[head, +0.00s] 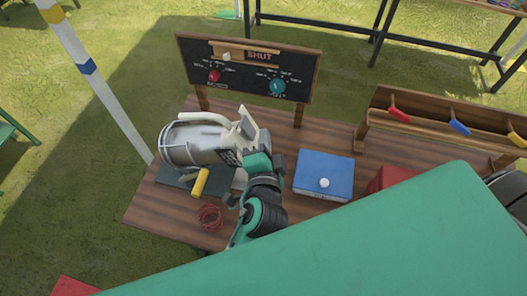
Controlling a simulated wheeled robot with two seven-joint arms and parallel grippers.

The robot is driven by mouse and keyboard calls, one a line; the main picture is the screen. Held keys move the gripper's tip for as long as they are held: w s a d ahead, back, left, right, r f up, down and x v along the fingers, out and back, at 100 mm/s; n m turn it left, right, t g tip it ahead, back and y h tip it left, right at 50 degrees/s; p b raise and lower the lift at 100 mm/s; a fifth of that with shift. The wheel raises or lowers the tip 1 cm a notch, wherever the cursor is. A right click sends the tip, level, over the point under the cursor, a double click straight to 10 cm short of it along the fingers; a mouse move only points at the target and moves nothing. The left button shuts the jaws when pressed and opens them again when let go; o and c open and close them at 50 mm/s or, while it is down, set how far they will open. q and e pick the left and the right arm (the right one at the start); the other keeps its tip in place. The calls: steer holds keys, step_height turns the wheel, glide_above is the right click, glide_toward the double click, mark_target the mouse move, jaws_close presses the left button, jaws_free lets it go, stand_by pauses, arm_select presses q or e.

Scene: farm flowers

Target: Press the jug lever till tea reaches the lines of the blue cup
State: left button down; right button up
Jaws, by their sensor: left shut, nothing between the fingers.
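A large silver jug (192,143) stands on a dark mat (178,178) at the left of the wooden table. A pale lever-like part (247,123) rises at its right side, and a yellow handle (201,182) sticks out at its front. I cannot tell for sure which of these is the lever. My left gripper (256,160) is shut and empty, close against the jug's right side; contact is unclear. I cannot make out the blue cup or any tea; my gripper and arm hide part of the area beside the jug. My right gripper is not in view.
A blue box (323,177) with a white knob sits right of my gripper. A red wire ring (209,216) lies in front of the jug. A black board (248,70) reading "SHUT" stands behind. A wooden rack (440,125) with coloured pegs is at right, near a red box (388,179).

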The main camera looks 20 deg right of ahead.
mark_target(251, 130)
arm_select(q)
steer(key=w, duration=0.1)
steer(key=w+a+f, duration=0.1)
steer(key=w, duration=0.1)
steer(key=w+f+b, duration=0.1)
steer(key=w, duration=0.1)
steer(key=shift+w+a, duration=0.25)
steer(key=shift+a, duration=0.15)
steer(key=shift+d, duration=0.1)
